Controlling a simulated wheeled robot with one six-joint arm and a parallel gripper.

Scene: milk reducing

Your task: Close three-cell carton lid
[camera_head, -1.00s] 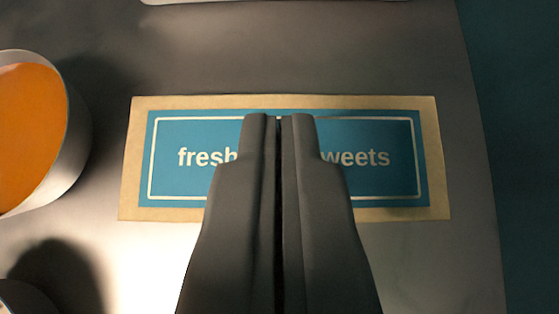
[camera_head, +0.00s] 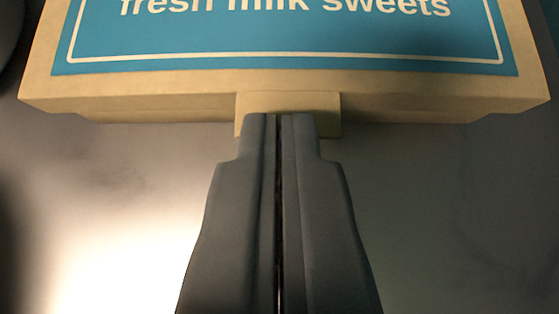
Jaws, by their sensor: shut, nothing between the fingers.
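The tan carton (camera_head: 150,104) fills the top of the view, with its near side facing me. Its lid (camera_head: 420,84) lies over the top and carries a blue label (camera_head: 200,42) reading "fresh milk sweets". A small tan tab (camera_head: 322,108) hangs at the middle of the near edge. My gripper (camera_head: 279,118) is shut and empty. Its fingertips overlap the tab in the picture; I cannot tell whether they touch it. The far edge of the carton is out of view, and the cells inside are hidden.
The grey metal surface (camera_head: 430,220) around the carton is bare on both sides of my gripper, with a bright glare at left. Part of a dark round shape (camera_head: 8,30) shows at the upper left edge.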

